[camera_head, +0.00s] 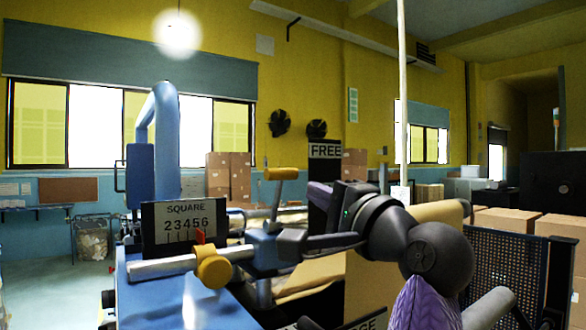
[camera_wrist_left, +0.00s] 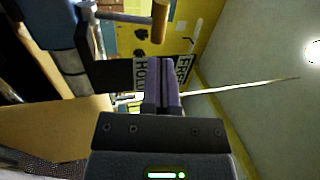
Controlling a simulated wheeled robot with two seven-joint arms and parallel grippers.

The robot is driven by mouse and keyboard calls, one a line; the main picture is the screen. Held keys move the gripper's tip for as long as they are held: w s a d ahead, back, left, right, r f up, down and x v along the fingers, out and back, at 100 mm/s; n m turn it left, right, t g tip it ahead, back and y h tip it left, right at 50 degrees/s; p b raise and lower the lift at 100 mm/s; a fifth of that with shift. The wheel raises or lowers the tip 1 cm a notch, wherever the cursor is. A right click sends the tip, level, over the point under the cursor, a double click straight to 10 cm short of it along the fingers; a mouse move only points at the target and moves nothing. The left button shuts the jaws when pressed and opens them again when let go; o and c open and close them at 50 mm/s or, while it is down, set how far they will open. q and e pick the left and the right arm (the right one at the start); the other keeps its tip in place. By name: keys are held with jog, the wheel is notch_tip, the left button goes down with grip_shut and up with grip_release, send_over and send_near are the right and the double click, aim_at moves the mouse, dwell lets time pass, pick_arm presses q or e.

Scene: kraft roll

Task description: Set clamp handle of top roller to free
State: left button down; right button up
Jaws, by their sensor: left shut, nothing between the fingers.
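The clamp handle (camera_head: 282,173) has an orange grip on a thin rod rising from a blue block (camera_head: 268,246). It stands nearly upright, left of the FREE label (camera_head: 325,151). The grip also shows at the top of the left wrist view (camera_wrist_left: 160,20). My left gripper (camera_head: 319,194) has purple fingers, shut and empty, right of the handle and apart from it, just below the FREE label. Its fingers show in the left wrist view (camera_wrist_left: 162,84), in front of the HOLD label (camera_wrist_left: 140,75) and FREE label. HOLD is hidden in the head view. My right gripper is not in view.
A black SQUARE 23456 plate (camera_head: 184,228) and a yellow knob (camera_head: 213,268) on a metal bar stand left of the handle. A blue machine frame (camera_head: 155,170) rises behind. A pale pole (camera_head: 401,90) rises at right. Cardboard boxes (camera_head: 505,220) stand at right.

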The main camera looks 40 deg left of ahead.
aim_at(284, 172)
pick_arm(q)
jog(key=p+x, duration=0.2)
jog(key=x, duration=0.4)
jog(key=shift+r, duration=0.1)
jog(key=shift+w+a+p, duration=0.1)
jog(key=shift+a+p, duration=0.15)
jog(key=shift+p, duration=0.1)
jog(key=shift+w+a+r+h+p, duration=0.15)
jog(key=shift+a+r+h+p, duration=0.4)
jog(key=shift+p, duration=0.25)
jog(key=shift+r, duration=0.1)
